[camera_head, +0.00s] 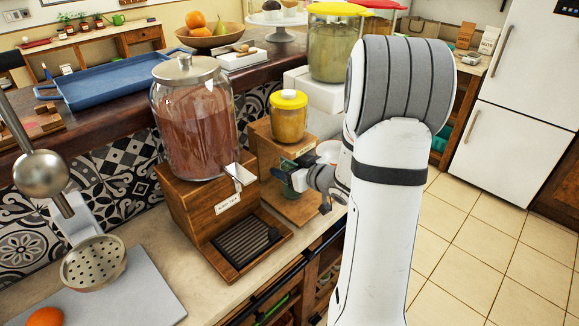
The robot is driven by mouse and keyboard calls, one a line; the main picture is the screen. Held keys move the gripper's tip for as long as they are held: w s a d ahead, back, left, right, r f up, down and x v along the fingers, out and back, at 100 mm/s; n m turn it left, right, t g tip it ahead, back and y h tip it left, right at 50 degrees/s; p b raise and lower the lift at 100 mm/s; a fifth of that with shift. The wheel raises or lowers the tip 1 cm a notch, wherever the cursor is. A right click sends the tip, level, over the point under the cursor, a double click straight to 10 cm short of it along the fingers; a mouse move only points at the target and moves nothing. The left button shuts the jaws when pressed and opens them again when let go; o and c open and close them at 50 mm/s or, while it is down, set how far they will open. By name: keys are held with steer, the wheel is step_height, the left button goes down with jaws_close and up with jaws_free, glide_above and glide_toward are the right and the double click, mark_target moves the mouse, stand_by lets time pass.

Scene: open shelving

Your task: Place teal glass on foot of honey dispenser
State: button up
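The honey dispenser (289,121) is a jar of amber honey with a yellow lid, on a wooden stand. Its wooden foot (297,211) juts out low at the front, partly hidden by my gripper. My gripper (297,179) is in front of the stand, below the jar, and is shut on the small, dark teal glass (289,187). The glass looks roughly upright over the foot. My gripper hides part of it, and I cannot tell whether its base touches the foot.
A large reddish-brown drink dispenser (193,125) with a black drip tray (246,240) stands close on the left. White boxes (325,100) and a green-filled jar (334,50) are behind. A grey board (122,290) lies front left. The counter edge runs just below the foot.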

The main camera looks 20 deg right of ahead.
steer(key=o, duration=0.4)
steer(key=shift+c, duration=0.2)
steer(key=shift+r, duration=0.2)
steer(key=s+d+r+m+g+h, duration=0.2)
steer(key=s+d+r+h, duration=0.3)
steer(key=s, duration=0.4)
steer(key=s+a+m+g, duration=0.1)
steer(key=s+a+g, duration=0.8)
steer(key=s+a, duration=0.7)
steer(key=shift+s+a+r+m+p, duration=0.3)
steer(key=shift+s+a+r, duration=0.1)
steer(key=shift+s, duration=0.45)
